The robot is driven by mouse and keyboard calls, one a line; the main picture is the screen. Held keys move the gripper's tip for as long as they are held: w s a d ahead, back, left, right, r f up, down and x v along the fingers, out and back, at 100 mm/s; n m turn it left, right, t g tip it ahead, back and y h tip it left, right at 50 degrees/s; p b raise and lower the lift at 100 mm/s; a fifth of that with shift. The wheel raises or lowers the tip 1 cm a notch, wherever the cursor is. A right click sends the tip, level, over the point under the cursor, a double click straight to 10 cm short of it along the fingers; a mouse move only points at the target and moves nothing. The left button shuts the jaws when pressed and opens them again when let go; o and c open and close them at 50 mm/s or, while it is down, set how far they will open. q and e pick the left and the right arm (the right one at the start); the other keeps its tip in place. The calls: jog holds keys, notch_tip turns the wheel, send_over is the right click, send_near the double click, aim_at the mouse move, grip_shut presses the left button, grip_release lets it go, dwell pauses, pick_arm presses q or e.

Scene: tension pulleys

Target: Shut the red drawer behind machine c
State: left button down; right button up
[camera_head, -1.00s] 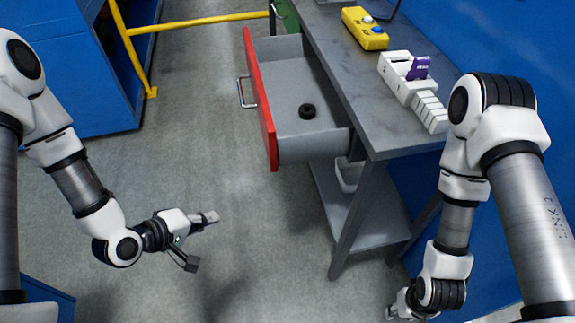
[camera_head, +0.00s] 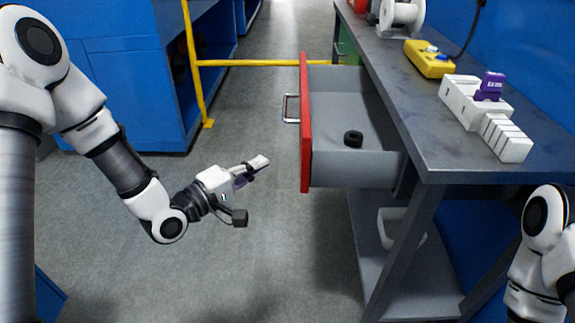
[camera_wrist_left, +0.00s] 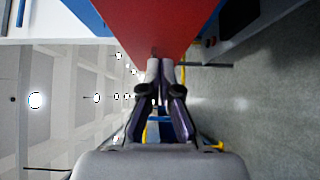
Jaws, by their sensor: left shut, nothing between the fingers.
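The red drawer front (camera_head: 306,130) stands pulled out from the grey workbench, with its metal handle (camera_head: 291,108) facing left. The grey drawer box (camera_head: 345,170) is open and holds a small black ring (camera_head: 353,138). My left gripper (camera_head: 262,163) is shut and empty, just left of the red front and below the handle, with a small gap in the head view. In the left wrist view the closed fingertips (camera_wrist_left: 160,66) point at the red front (camera_wrist_left: 150,22), which fills the top middle. My right gripper is out of view; only part of that arm shows at right.
The workbench top (camera_head: 440,130) carries a yellow control box (camera_head: 429,59), a white stepped holder (camera_head: 480,112) with a purple item (camera_head: 491,86), and a spool (camera_head: 401,16). A yellow rail (camera_head: 260,63) stands behind. The floor left of the drawer is clear.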

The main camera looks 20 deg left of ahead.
pick_arm(q)
jog(key=w+d+b, duration=0.1)
jog(key=w+d, duration=0.3)
jog(key=d, duration=0.1)
jog(key=shift+d, duration=0.2)
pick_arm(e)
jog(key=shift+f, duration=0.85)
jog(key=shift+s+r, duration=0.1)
